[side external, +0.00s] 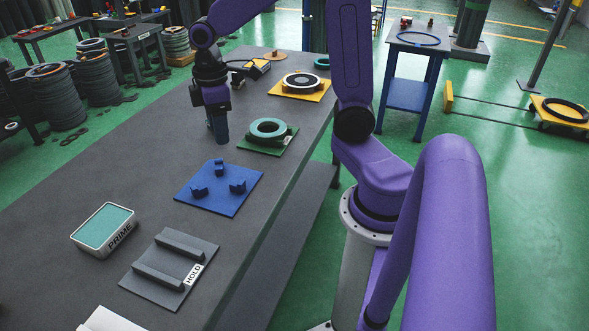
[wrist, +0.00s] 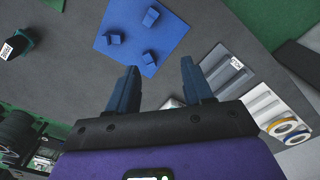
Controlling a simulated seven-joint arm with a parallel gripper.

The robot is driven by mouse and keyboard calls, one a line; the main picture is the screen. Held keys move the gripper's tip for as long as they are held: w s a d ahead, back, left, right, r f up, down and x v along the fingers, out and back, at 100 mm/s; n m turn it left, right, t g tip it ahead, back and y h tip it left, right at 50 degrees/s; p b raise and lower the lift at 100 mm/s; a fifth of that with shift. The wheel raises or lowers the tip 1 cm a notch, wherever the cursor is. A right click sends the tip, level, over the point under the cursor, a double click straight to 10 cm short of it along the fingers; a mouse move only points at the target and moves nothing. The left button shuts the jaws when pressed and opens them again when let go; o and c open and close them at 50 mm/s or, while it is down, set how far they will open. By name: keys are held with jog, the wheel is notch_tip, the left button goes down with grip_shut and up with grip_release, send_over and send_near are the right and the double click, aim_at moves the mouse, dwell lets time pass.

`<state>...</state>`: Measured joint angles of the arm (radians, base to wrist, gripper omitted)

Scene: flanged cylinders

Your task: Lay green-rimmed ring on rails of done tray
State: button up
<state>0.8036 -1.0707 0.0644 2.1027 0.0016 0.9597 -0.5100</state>
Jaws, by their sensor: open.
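A thick pale-green ring (side external: 268,127) lies on a green plate on the bench in the side view. I cannot tell for sure that it is the green-rimmed one. My gripper (side external: 218,141) points down above the bench, left of this ring and apart from it. In the wrist view its two fingers (wrist: 159,78) stand apart with nothing between them. A white tray (wrist: 263,100) at the right of the wrist view has a yellow-rimmed and a blue-rimmed ring at its end. I read no DONE label on it. Only a white corner (side external: 108,320) shows at the bottom of the side view.
A blue plate (side external: 203,199) with three upright blocks lies in front of my gripper. A grey railed tray marked HOLD (side external: 205,249) and a teal-topped PRIME box (side external: 105,228) stand nearer the camera. A yellow plate (side external: 316,95) with a dark ring lies farther back.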

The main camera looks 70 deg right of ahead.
jog(key=s+a+n, duration=0.2)
jog(key=s+a, duration=0.1)
jog(key=s, duration=0.7)
jog(key=s+a+f+n, duration=0.1)
jog(key=s+a, duration=0.3)
jog(key=s, duration=0.6)
jog(key=shift+s+a+n, duration=0.2)
jog(key=shift+s+n, duration=0.05)
jog(key=shift+n, duration=0.15)
